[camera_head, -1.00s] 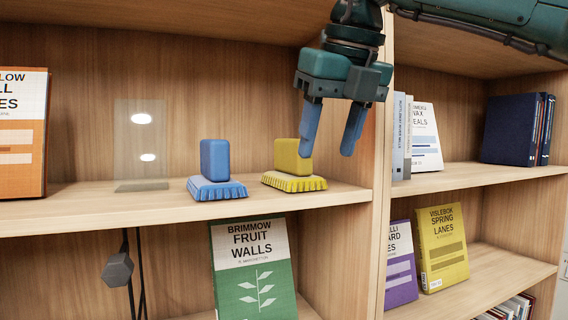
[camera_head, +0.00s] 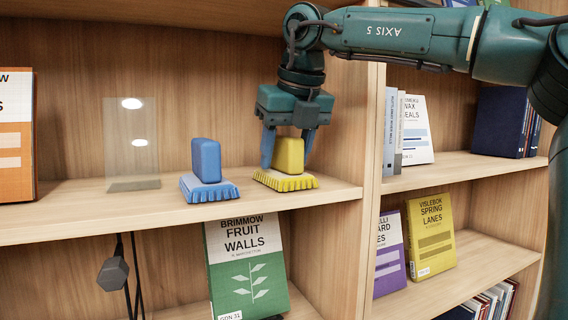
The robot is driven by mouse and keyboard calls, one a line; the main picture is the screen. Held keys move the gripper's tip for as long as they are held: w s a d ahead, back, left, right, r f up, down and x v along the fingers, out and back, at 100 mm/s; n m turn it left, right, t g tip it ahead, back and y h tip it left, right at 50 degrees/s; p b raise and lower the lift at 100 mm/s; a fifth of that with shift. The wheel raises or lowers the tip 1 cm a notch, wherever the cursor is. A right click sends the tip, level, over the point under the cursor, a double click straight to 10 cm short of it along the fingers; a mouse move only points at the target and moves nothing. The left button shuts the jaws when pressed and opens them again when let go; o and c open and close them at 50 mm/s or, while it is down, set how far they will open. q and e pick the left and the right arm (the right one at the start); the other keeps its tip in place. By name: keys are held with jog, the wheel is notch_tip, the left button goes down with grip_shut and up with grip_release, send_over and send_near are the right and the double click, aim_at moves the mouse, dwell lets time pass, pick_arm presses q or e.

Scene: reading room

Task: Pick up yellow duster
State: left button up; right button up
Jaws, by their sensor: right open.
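The yellow duster (camera_head: 289,157) stands upright on the upper left shelf, a block handle on a fringed base. My right gripper (camera_head: 286,158) points down from above with its two fingers apart, one on each side of the yellow handle. The fingertips are at about the height of the handle's lower half. I cannot tell whether they touch it. The duster rests on the shelf. My left gripper is not in view.
A blue duster (camera_head: 206,162) stands just left of the yellow one. A clear upright panel (camera_head: 131,140) is farther left, then an orange book (camera_head: 16,140). The vertical divider (camera_head: 370,130) is right of the gripper.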

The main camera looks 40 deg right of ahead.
aim_at(297, 140)
jog(key=shift+c, duration=0.3)
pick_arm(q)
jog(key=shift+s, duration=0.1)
pick_arm(e)
jog(key=c, duration=1)
jog(key=shift+r, duration=0.15)
jog(key=shift+c, duration=0.2)
jog(key=shift+r, duration=0.25)
jog(key=s+b, duration=0.1)
jog(key=s+a+b, duration=0.1)
jog(key=s, duration=0.1)
jog(key=shift+s+r, duration=0.15)
jog(key=shift+s, duration=0.1)
pick_arm(q)
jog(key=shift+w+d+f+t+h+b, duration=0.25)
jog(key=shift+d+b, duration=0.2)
jog(key=shift+b, duration=0.5)
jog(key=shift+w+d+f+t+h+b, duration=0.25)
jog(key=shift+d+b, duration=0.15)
jog(key=shift+b, duration=0.5)
pick_arm(e)
jog(key=s+a, duration=0.3)
jog(key=s, duration=1.1)
jog(key=shift+a+r, duration=0.15)
jog(key=shift+a, duration=0.2)
